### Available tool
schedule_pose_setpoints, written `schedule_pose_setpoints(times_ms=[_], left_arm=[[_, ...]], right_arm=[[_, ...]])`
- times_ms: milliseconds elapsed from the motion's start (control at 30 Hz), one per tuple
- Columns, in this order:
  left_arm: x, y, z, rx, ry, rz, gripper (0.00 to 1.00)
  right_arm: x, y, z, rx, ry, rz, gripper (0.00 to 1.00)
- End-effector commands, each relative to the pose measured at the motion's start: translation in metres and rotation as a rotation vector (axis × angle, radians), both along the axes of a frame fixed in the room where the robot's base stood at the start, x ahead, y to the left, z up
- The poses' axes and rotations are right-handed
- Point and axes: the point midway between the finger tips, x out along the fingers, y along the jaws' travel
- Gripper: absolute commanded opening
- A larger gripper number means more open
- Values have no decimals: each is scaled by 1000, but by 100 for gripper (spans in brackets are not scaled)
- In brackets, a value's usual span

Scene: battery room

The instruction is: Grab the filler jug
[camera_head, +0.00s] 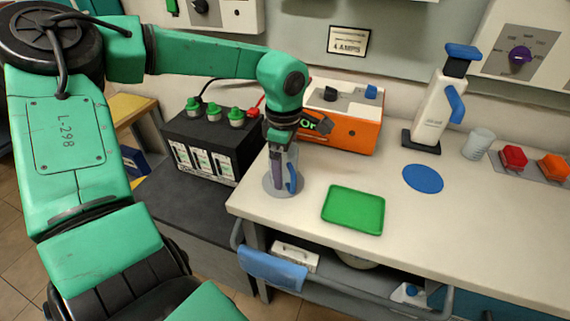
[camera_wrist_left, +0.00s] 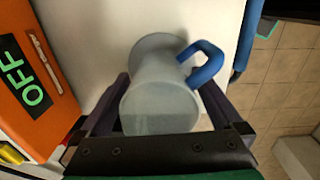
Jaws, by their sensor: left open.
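The filler jug is a grey translucent vessel with a blue handle (camera_head: 292,179), standing on a round grey disc (camera_head: 270,187) near the left end of the bench. My left gripper (camera_head: 281,158) hangs over it from above and hides much of its body. In the left wrist view the jug (camera_wrist_left: 160,105) sits between the two dark fingers, with its blue handle (camera_wrist_left: 205,62) sticking out at upper right. The fingers are open, one on each side of the jug. Whether either finger touches it cannot be told. My right gripper is not in view.
An orange charger (camera_head: 352,132) stands close behind the jug, and a black battery (camera_head: 207,148) with green caps is to the left. A green tray (camera_head: 353,209) lies to the right. Further right are a blue disc (camera_head: 423,179), a white blue-handled bottle (camera_head: 436,112) and a clear cup (camera_head: 478,145).

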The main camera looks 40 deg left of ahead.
Motion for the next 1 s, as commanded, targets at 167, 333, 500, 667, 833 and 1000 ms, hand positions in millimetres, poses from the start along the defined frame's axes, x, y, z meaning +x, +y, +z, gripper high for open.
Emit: schedule_pose_setpoints(times_ms=[167, 333, 500, 667, 833, 1000], left_arm=[[0, 0, 0, -1, -1, 0, 92], [0, 0, 0, -1, -1, 0, 27], [0, 0, 1, -1, -1, 0, 25], [1, 0, 5, 0, -2, 1, 25], [1, 0, 30, -1, -7, 0, 25], [2, 0, 86, 1, -9, 2, 25]], right_arm=[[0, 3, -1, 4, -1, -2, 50], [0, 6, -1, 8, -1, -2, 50], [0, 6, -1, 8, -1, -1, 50], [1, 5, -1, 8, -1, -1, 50], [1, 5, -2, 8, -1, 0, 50], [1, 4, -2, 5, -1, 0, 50]])
